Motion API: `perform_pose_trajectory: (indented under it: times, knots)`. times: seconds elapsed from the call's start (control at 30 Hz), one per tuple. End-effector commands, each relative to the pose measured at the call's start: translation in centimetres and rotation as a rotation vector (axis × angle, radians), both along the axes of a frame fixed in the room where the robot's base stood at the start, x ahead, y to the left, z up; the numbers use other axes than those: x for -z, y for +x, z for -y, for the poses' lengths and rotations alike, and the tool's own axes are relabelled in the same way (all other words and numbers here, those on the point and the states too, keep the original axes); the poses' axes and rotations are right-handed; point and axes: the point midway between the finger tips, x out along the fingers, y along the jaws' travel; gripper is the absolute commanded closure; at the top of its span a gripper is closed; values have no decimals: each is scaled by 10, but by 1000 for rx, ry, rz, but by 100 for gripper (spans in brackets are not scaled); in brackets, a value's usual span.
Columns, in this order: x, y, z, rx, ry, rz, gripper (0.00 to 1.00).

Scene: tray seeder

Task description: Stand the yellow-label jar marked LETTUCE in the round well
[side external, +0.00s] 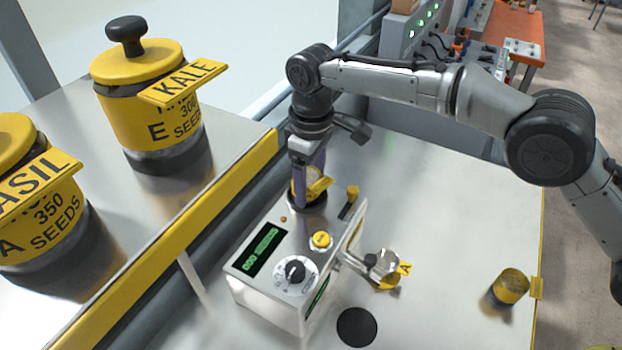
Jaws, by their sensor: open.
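A small jar with a yellow label (316,187) stands at the back end of the white seeder box, over a dark round base or well (312,207). Its writing is too small to read, so I cannot tell if it says LETTUCE. My gripper (307,188) points down at this jar, with its purple-grey fingers beside it. The fingers are open and hide part of the jar. The jar looks upright; I cannot tell how deep it sits.
The seeder box (258,290) has a green display, a dial and a yellow button. A clear yellow-marked jar (384,268) is at its spout. Another jar (510,286) stands at right; a black disc (357,327) lies in front. Large KALE (140,65) and BASIL (30,250) jars stand left.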

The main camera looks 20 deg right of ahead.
Motion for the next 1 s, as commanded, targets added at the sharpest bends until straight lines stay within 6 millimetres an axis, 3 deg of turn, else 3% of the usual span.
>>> perform_pose_trajectory:
  times: [0.03, 0.27, 0.37, 0.7, 1.0]
  knots:
    - [22, -7, -5, -3, -11, -32, 0]
    - [19, -7, -5, -3, -11, -31, 0]
    - [9, -7, -4, -3, -9, -29, 0]
    - [-54, -3, 0, -1, 0, -7, 0]
    - [-75, -3, 1, 0, 1, -1, 0]
